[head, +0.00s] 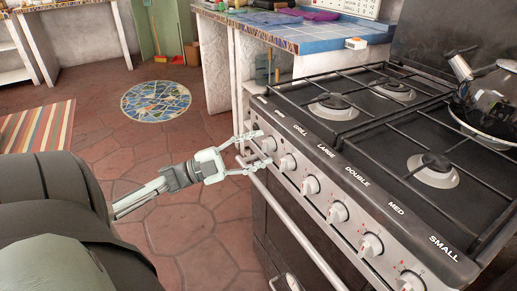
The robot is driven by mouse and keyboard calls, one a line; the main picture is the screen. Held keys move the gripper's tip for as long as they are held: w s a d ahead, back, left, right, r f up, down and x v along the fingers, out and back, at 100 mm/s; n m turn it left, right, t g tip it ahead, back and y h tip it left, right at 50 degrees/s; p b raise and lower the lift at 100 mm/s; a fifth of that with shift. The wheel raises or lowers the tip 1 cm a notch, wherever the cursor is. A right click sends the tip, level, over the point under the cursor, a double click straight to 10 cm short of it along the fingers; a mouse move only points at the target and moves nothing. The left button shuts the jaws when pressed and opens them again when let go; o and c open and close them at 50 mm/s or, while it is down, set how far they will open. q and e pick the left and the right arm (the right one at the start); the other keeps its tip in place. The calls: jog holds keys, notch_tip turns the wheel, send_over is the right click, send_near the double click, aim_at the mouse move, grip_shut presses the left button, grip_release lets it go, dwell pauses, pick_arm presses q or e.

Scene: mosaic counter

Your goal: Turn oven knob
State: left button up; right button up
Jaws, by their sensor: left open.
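The far-left knob (268,145) lies between the fingertips of my left gripper (264,148). Its two thin fingers are spread, one tip above the knob and one below it. I cannot tell whether they touch it. Another knob (288,162) sits just right of the lower fingertip, and more knobs (337,212) continue toward the lower right. My right gripper is not in view.
A long oven door handle (300,238) runs below the knobs. A blue tiled counter (312,38) is behind. Open floor (125,135) with a round mosaic (156,100) lies left.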

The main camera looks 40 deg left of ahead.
pick_arm(q)
jog(key=v, duration=1.1)
jog(key=shift+s, duration=0.35)
jog(key=shift+a+f, duration=0.1)
